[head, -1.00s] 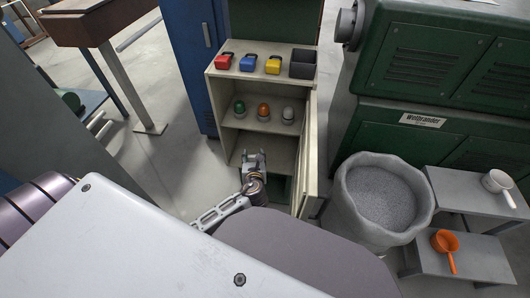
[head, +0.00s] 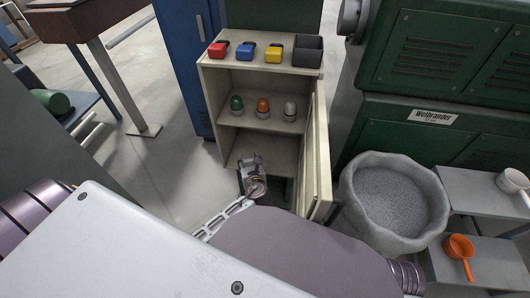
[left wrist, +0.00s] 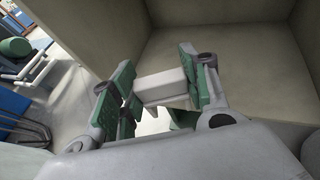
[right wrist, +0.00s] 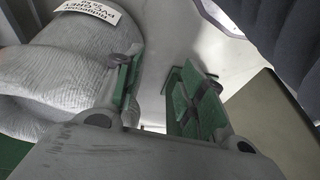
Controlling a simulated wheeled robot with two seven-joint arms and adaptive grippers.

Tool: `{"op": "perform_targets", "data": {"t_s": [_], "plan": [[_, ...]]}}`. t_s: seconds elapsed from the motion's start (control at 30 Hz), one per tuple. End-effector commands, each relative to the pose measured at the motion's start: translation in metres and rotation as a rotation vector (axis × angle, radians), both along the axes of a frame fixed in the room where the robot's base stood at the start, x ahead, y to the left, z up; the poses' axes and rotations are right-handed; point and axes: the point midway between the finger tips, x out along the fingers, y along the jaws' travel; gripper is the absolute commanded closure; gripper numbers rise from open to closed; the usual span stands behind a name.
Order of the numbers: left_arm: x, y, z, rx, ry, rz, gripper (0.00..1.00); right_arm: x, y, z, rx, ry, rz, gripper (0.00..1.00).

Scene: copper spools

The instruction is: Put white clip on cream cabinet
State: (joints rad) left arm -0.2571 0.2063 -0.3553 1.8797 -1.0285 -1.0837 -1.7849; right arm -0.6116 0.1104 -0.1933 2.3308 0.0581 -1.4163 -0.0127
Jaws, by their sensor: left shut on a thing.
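The cream cabinet (head: 209,98) stands open in the head view, its door (head: 318,150) swung out to the right. My left gripper (head: 252,163) is at the front of its lower compartment. In the left wrist view, my left gripper (left wrist: 160,78) is shut on a white block-shaped piece (left wrist: 160,88), which looks like the white clip. Its lower part is hidden between the fingers. The lower compartment floor and walls (left wrist: 235,65) show behind it. In the right wrist view, my right gripper (right wrist: 155,85) is open and empty.
On the cabinet top are red (head: 218,49), blue (head: 246,51) and yellow (head: 274,54) clips and a dark box (head: 307,51). Green, orange and white domed pieces stand on the middle shelf (head: 250,122). A labelled sack (right wrist: 50,75) is near my right gripper.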

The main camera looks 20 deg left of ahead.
Motion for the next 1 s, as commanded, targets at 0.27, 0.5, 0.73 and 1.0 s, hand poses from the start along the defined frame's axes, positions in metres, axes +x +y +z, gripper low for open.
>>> {"op": "perform_targets", "data": {"t_s": [0.27, 0.5, 0.73, 1.0], "plan": [[0.001, 0.000, 0.001, 0.000, 0.000, 0.000, 0.71, 0.000, 0.000, 0.000, 0.000, -0.001, 0.000, 0.60], [0.017, 0.005, 0.000, 0.001, -0.001, 0.001, 0.71, 0.000, 0.001, 0.005, 0.006, -0.012, 0.001, 0.60], [0.044, 0.012, -0.001, 0.001, -0.002, 0.001, 0.71, 0.003, 0.003, 0.012, 0.017, -0.035, 0.002, 0.60], [0.076, 0.019, -0.001, 0.000, -0.001, 0.000, 0.71, -0.001, 0.009, 0.002, 0.043, -0.055, 0.006, 0.60]]}}
